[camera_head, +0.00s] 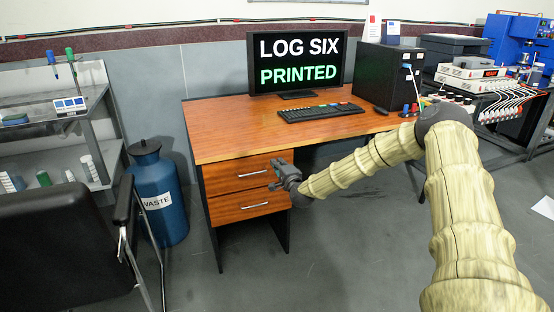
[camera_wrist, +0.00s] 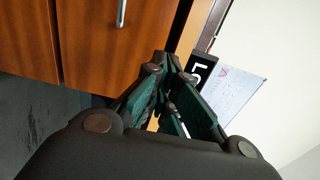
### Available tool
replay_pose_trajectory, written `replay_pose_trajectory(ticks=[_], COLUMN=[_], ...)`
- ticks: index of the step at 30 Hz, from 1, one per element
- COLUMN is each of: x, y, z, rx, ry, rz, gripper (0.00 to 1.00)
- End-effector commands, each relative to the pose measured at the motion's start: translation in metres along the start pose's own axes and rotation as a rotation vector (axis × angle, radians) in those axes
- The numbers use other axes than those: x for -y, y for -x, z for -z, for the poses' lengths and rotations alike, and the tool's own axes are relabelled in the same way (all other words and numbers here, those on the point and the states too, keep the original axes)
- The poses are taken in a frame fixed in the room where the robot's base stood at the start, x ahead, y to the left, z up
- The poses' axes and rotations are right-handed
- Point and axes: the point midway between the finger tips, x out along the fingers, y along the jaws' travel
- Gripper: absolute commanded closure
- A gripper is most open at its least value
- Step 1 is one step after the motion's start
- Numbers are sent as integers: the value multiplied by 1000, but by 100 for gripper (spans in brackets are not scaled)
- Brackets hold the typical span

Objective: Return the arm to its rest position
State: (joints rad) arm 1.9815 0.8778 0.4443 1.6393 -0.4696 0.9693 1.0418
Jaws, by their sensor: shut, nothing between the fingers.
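My arm (camera_head: 370,160) reaches from the right side of the head view toward the desk. My gripper (camera_head: 275,175) is in front of the two wooden drawers, near the desk's front edge. In the wrist view its fingers (camera_wrist: 168,64) come together at the tips and hold nothing. The drawer fronts (camera_wrist: 110,45) fill the upper left of that view, with one metal handle (camera_wrist: 121,12). I cannot tell the exact gap between the fingertips and the drawers.
The desk (camera_head: 235,125) bears a monitor (camera_head: 297,60) reading "LOG SIX PRINTED", a keyboard (camera_head: 320,112) and a black computer case (camera_head: 385,78). A blue waste can (camera_head: 158,200) and a black chair (camera_head: 60,240) stand left. Grey floor (camera_head: 330,270) below the arm is clear.

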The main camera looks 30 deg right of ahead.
Motion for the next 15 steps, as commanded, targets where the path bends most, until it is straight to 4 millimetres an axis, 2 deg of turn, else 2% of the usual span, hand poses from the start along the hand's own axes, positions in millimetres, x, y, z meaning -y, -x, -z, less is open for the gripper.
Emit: replay_pose_trajectory(ticks=[7, 15], x=[0, -1], y=[47, 75], z=[2, 0], rx=[-2, 1], ry=[-2, 0], rz=[-3, -3], gripper=[100, 100])
